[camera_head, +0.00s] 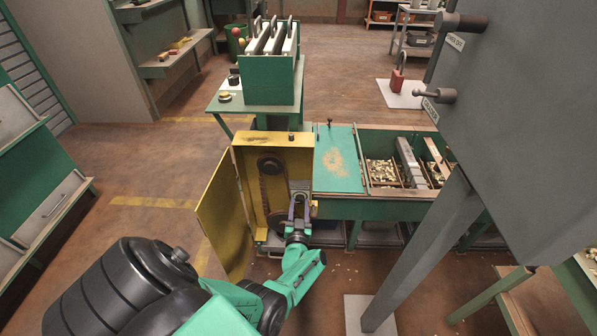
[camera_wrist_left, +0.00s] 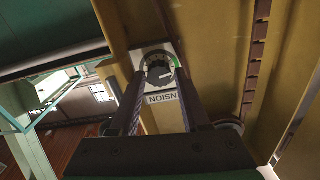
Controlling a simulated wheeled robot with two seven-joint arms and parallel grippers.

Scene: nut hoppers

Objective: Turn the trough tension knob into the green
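The trough tension knob (camera_wrist_left: 160,75) is a small dark round knob with a pale pointer mark, on a white dial plate; green shows on the dial's upper right arc. My left gripper (camera_head: 299,207) reaches into the open yellow cabinet (camera_head: 243,160) in the head view. In the left wrist view its two fingers (camera_wrist_left: 160,80) are apart, with the knob showing between their tips. I see no clear contact with the knob. My right gripper is not in view.
The yellow cabinet door (camera_head: 223,215) stands open left of my arm. A chain runs down inside the cabinet (camera_wrist_left: 257,60). A green trough (camera_head: 365,205) with several compartments of nuts adjoins on the right. A large grey hopper (camera_head: 530,130) overhangs the right side. The floor at left is clear.

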